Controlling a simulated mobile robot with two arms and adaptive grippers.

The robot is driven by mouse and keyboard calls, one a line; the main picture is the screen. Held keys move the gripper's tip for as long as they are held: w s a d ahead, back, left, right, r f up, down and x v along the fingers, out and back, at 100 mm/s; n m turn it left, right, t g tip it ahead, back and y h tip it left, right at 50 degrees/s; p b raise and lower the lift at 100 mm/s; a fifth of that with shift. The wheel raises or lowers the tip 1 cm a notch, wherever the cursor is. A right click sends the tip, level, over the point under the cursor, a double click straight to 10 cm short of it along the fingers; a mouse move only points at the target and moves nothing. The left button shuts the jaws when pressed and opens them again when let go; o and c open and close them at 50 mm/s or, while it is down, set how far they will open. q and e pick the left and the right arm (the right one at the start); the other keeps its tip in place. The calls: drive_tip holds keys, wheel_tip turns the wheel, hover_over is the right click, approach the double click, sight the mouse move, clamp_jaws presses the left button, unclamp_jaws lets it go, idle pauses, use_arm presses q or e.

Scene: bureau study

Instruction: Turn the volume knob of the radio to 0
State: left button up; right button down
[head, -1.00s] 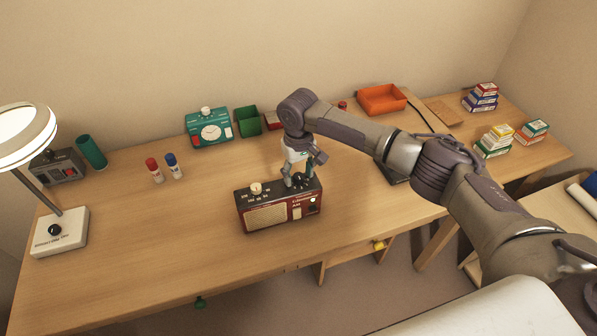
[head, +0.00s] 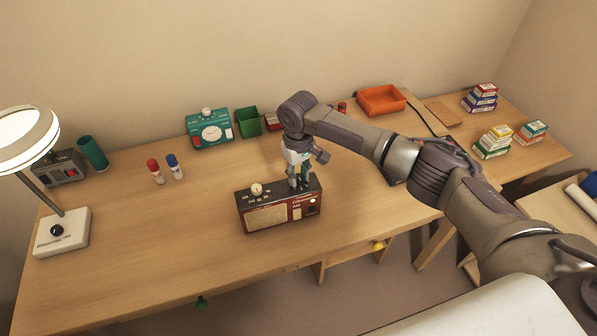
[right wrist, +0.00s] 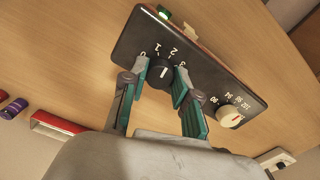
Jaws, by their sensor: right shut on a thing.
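The dark red radio (head: 280,213) stands on the desk, its black top facing up. In the right wrist view its top (right wrist: 205,75) carries a black volume knob (right wrist: 163,76) with a white mark, beside a scale from 0 to 3. The mark points roughly between 1 and 2. A cream tuning knob (right wrist: 229,117) sits at the other end. My right gripper (head: 298,184) is over the radio's right end, pointing down. Its teal-padded fingers (right wrist: 160,78) are shut on the volume knob, one on each side. My left gripper is not in view.
A lamp (head: 62,232) and two small bottles (head: 165,169) are at left. Stacked boxes (head: 494,141) are at right. The desk before the radio is clear.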

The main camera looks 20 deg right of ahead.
drive_tip(key=n+p, duration=0.1)
drive_tip(key=n, duration=0.1)
drive_tip(key=shift+r+n, duration=0.15)
drive_tip(key=shift+n, duration=0.15)
drive_tip(key=n+p, duration=0.1)
drive_tip(key=n, duration=0.2)
drive_tip(key=shift+n+p, duration=0.3)
drive_tip(key=n, duration=0.3)
drive_tip(key=shift+n+p, duration=0.3)
drive_tip(key=shift+p, duration=0.05)
drive_tip(key=shift+n, duration=2.3)
drive_tip(key=c, duration=0.9)
unclamp_jaws()
drive_tip(key=shift+o, duration=0.2)
